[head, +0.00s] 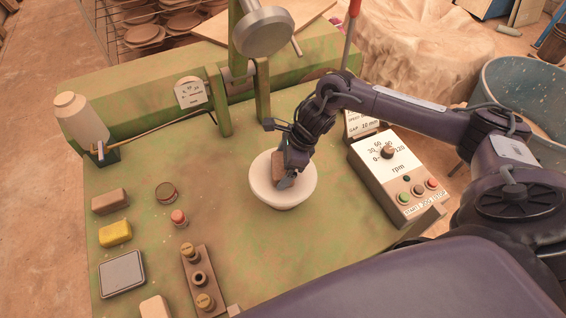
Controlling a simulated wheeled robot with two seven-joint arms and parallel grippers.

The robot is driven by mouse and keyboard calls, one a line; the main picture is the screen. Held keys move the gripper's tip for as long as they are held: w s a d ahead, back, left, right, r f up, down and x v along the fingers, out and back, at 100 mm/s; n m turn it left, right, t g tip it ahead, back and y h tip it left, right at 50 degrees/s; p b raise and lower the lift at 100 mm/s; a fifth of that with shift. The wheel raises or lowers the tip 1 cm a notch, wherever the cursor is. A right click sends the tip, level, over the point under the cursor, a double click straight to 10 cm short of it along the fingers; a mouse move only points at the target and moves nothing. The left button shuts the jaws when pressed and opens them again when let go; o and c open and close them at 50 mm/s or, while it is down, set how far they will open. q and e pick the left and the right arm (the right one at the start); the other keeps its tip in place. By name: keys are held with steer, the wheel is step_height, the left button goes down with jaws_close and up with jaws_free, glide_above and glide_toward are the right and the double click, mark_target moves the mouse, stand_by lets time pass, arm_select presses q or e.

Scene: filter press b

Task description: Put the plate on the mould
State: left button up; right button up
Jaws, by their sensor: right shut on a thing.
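A white round mould (264,189) with a smooth rim sits on the green bench near the middle of the head view. My right gripper (284,178) reaches down over the mould from the upper right. It is shut on a small brown piece (278,165) that shows beside its fingers. The fingers and wrist hide much of this piece, and I cannot tell whether it is the plate or whether it touches the mould. My left gripper is not in view.
A control box (395,180) with a dial and buttons stands right of the mould. A metal press head (264,32) hangs behind it. A brown block (110,201), a yellow sponge (115,233) and a grey pad (121,274) lie at left. Bare green bench surrounds the mould.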

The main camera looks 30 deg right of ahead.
steer(key=shift+f, duration=0.1)
steer(key=o, duration=1)
steer(key=shift+r, duration=0.3)
steer(key=shift+d+r, duration=0.25)
steer(key=b+v, duration=0.3)
steer(key=v, duration=0.8)
steer(key=shift+s+a+r, duration=0.1)
